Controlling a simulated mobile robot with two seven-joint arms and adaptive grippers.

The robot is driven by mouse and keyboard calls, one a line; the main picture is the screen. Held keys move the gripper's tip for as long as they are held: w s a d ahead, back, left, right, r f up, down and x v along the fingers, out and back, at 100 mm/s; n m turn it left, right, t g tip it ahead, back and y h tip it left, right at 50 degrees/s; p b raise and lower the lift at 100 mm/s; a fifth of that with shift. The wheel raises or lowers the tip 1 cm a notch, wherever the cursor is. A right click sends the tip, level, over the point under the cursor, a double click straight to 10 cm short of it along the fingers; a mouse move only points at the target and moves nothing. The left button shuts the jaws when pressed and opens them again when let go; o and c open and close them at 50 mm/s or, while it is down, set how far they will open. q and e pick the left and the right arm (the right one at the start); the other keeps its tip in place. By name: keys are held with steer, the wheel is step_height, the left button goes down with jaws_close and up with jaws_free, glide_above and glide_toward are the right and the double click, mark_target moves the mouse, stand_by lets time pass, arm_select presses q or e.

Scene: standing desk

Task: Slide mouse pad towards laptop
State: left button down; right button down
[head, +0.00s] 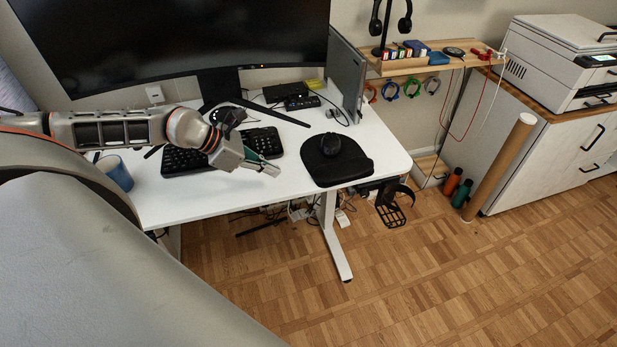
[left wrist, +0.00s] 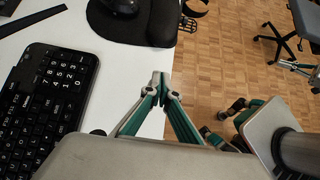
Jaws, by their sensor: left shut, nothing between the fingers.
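The black mouse pad (head: 350,173) lies on the white desk near its right front corner, with a black mouse (head: 331,144) on it. Both also show at the top of the left wrist view, the pad (left wrist: 120,28) and the mouse (left wrist: 121,6). The grey laptop (head: 346,75) stands upright at the desk's back right. My left gripper (head: 274,170) is shut and empty, left of the pad and apart from it, by the front edge; its fingertips (left wrist: 160,86) point towards the pad. My right gripper (left wrist: 222,118) appears open, over the floor beyond the desk edge.
A black keyboard (head: 190,162) and a blue mug (head: 116,174) are on the desk's left. A monitor (head: 170,40) and small black boxes (head: 286,92) are at the back. A black wire holder (head: 392,208) hangs by the right front corner. The desk between gripper and pad is clear.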

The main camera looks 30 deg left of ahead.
mark_target(341, 171)
arm_select(q)
steer(key=x, duration=0.7)
steer(key=shift+w+d+b, duration=0.1)
steer(key=shift+d+b, duration=0.05)
steer(key=shift+b, duration=0.15)
steer(key=w+d, duration=0.1)
steer(key=w, duration=0.1)
steer(key=w+d, duration=0.1)
steer(key=shift+d+f, duration=0.25)
steer(key=shift+d, duration=0.1)
steer(key=shift+w+d, duration=0.1)
steer(key=shift+w, duration=0.15)
steer(key=shift+w+d, duration=0.3)
steer(key=w+d, duration=0.5)
steer(key=w, duration=0.1)
steer(key=shift+w+d, duration=0.35)
steer(key=shift+w, duration=0.05)
